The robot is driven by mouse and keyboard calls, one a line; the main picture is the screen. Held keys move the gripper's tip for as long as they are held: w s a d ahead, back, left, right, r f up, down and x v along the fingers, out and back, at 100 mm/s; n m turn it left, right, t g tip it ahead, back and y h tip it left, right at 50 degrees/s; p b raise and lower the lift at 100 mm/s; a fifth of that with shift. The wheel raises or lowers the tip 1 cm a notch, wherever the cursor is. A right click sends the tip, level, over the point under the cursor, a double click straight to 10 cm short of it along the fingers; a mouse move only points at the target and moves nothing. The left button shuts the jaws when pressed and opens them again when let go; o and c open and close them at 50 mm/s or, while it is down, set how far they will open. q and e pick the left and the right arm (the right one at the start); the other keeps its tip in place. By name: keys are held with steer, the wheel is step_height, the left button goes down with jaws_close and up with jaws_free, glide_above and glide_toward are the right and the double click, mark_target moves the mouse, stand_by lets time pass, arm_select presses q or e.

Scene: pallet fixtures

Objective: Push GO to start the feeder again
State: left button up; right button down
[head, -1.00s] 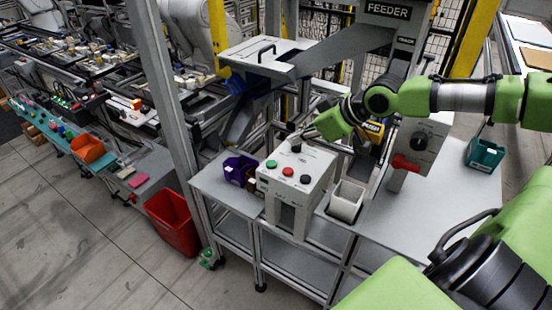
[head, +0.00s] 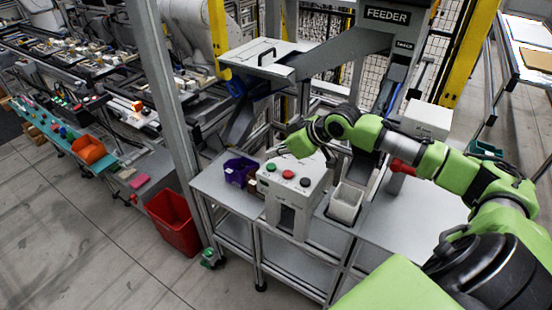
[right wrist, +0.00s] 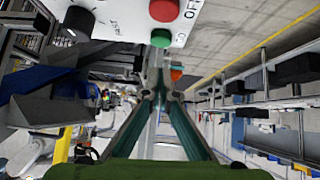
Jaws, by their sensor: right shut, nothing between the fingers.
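A pale control box (head: 290,208) stands on the grey bench. My right gripper (head: 270,153) is shut and empty, just above and behind the green button, with a small gap visible. In the right wrist view the shut fingertips (right wrist: 160,75) point toward the green button (right wrist: 161,38), with the red button (right wrist: 163,10) beyond it, beside the letters OFF. My left gripper is out of view.
The FEEDER unit (head: 387,14) rises behind the bench. A purple bin (head: 241,170) stands left of the box and a white bin (head: 346,203) right of it. A red handle (head: 402,168) is near my right arm. A red crate (head: 172,222) is on the floor.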

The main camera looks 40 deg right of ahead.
mark_target(268, 165)
step_height(268, 165, down, 4)
steer(key=shift+s+d+r+p, duration=0.15)
steer(key=shift+r+p, duration=0.1)
steer(key=shift+p, duration=0.15)
steer(key=shift+f, duration=0.1)
